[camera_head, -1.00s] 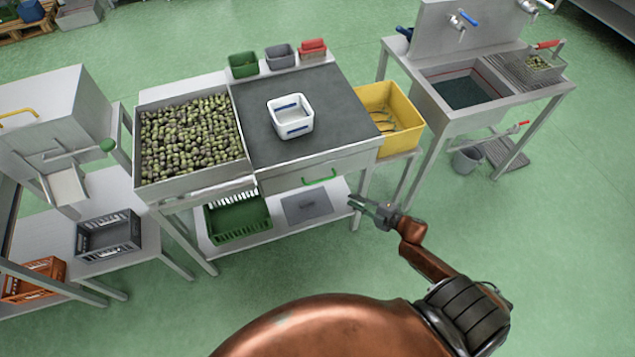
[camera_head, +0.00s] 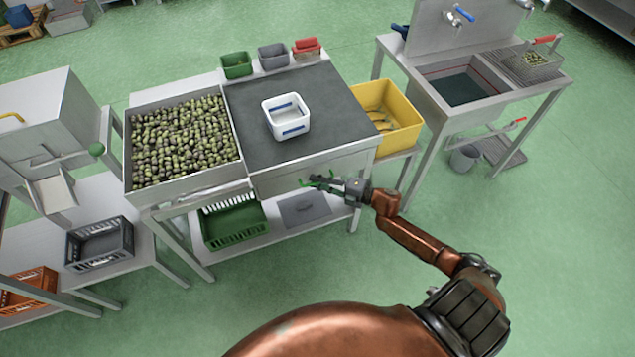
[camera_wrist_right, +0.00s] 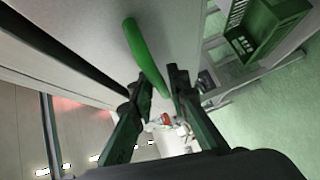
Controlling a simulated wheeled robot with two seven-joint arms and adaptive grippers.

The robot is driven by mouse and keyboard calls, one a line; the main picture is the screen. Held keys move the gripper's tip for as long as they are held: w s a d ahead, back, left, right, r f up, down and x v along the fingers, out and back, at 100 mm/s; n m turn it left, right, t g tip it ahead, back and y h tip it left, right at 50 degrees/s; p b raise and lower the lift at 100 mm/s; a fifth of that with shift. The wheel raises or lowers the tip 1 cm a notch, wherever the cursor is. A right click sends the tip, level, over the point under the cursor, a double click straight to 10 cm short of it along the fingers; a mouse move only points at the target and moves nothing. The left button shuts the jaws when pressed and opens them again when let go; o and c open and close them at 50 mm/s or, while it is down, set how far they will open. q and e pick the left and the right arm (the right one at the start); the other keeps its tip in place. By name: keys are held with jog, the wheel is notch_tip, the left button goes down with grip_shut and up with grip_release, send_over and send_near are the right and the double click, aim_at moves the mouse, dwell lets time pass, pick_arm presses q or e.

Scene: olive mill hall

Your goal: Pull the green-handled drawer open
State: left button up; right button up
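The drawer (camera_head: 275,184) is under the dark worktop of the middle table, and its front looks closed. Its green handle (camera_wrist_right: 146,55) shows clearly in the right wrist view as a curved bar on the pale front. In the head view the handle is mostly covered by my right gripper (camera_head: 316,183). In the right wrist view the right gripper (camera_wrist_right: 159,76) has its two fingers apart, with the lower end of the handle showing between them. I cannot tell whether either finger touches it. My left gripper is not in view.
A white container (camera_head: 286,130) stands on the worktop (camera_head: 330,95), beside the olive-filled tray (camera_head: 185,184). A green crate (camera_head: 235,238) and a grey panel (camera_head: 305,209) are on the shelf below. A yellow bin (camera_head: 402,103) is at the right. The floor in front is clear.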

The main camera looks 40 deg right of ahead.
jog(key=shift+c, duration=0.6)
grip_shut()
